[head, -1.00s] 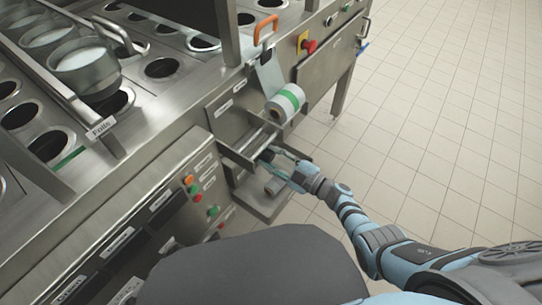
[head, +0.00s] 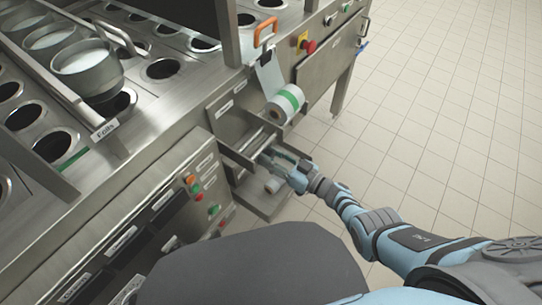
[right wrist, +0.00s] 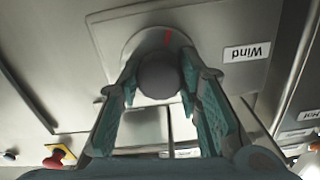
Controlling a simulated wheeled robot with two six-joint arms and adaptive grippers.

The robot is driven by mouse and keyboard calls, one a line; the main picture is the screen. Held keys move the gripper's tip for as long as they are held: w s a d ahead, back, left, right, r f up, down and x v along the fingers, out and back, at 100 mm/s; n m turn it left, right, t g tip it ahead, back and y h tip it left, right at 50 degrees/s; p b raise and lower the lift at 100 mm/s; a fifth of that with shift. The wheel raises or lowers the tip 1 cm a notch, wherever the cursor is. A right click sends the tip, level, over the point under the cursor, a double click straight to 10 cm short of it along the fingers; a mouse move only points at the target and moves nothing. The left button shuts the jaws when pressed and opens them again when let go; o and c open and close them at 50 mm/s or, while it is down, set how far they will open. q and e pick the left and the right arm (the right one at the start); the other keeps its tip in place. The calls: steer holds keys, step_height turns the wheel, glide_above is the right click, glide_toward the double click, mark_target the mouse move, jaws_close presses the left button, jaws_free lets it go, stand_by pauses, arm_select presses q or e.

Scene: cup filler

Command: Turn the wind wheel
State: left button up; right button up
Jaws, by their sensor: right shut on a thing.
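The wind wheel shows in the right wrist view as a dark round knob (right wrist: 159,75) on a pale disc with a red mark, beside a label reading "Wind" (right wrist: 247,52). My right gripper (right wrist: 160,82) has its two teal fingers on either side of the knob, shut on it. In the head view my right gripper (head: 268,156) reaches into the metal frame below the foil roll, and its fingertips and the wheel are largely hidden there. My left gripper is not in view.
A foil roll (head: 284,104) with a green band sits just above my right gripper. A metal tray (head: 262,203) lies below it. A red emergency button (head: 309,46) is farther right. The tiled floor (head: 440,120) at the right is clear.

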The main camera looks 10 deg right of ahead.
steer(key=shift+s+f+m, duration=0.1)
steer(key=shift+f+m, duration=0.05)
steer(key=shift+m, duration=0.85)
steer(key=o, duration=1.1)
steer(key=shift+o, duration=0.2)
steer(key=v, duration=1.2)
